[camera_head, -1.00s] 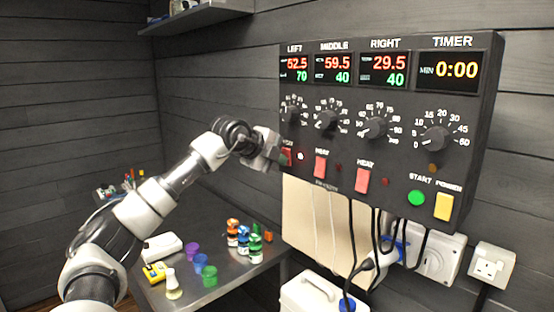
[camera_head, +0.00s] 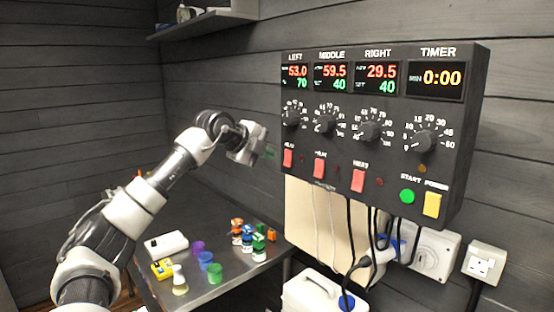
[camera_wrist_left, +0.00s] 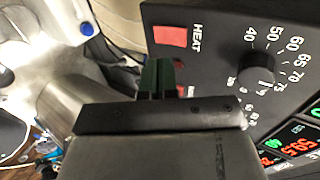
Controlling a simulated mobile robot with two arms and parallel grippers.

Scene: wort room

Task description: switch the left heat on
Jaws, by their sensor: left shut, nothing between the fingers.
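The control box (camera_head: 380,130) hangs on the wall with three red heat switches below its dials. The left heat switch (camera_head: 288,158) is the leftmost; a small lamp beside it looks dark. The left display (camera_head: 296,76) reads 53.0 over 70. My left gripper (camera_head: 269,152) is shut and empty, just left of the left switch and apart from it. In the left wrist view its dark fingers (camera_wrist_left: 160,78) are together, beside the panel. A red heat switch (camera_wrist_left: 170,36) shows there; I cannot tell which one. My right gripper is not in view.
Below is a metal table (camera_head: 215,300) with small coloured cups and bottles. A white canister (camera_head: 322,295) and hanging cables are under the box. The middle heat switch (camera_head: 319,168) and right heat switch (camera_head: 358,180) are close by. A shelf (camera_head: 205,24) is above left.

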